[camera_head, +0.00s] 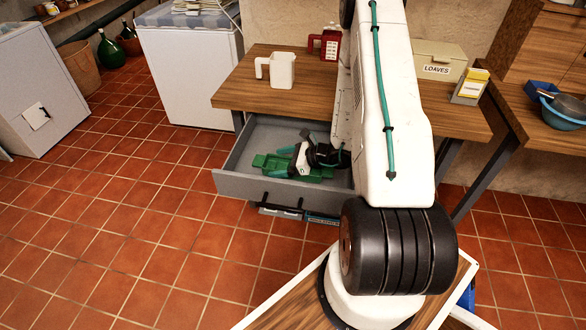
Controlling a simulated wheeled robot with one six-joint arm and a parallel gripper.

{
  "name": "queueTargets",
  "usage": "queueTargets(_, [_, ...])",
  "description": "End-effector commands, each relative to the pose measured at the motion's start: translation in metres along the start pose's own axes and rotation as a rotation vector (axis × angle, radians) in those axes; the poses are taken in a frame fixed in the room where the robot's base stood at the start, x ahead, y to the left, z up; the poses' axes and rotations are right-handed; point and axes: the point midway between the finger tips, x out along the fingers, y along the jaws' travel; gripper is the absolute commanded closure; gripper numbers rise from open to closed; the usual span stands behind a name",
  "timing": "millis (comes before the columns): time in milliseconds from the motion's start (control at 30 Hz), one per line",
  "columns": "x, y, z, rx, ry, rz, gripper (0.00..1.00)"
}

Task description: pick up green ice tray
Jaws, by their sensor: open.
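The green ice tray (314,177) lies inside the open grey drawer (232,183) under the wooden table.
On the table (240,95) stand a white jug (281,71), a red object (329,46), a cream box labelled LOAVES (437,66) and a small yellow-and-white box (469,87). A white chest (190,75) stands left of the table. The tiled floor at left is clear.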

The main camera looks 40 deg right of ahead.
Motion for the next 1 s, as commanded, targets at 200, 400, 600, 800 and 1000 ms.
queueTargets(200, [0.000,0.000,0.000,0.000,0.000,0.000,0.10])
queueTargets(400, [0.000,0.000,0.000,-0.001,0.000,0.000,0.57])
queueTargets(600, [0.000,0.000,0.000,-0.001,0.000,0.000,0.57])
queueTargets(800, [-0.003,-0.001,0.007,-0.003,-0.001,-0.001,0.57])
queueTargets(1000, [-0.013,-0.001,0.034,-0.006,-0.001,-0.001,0.57])
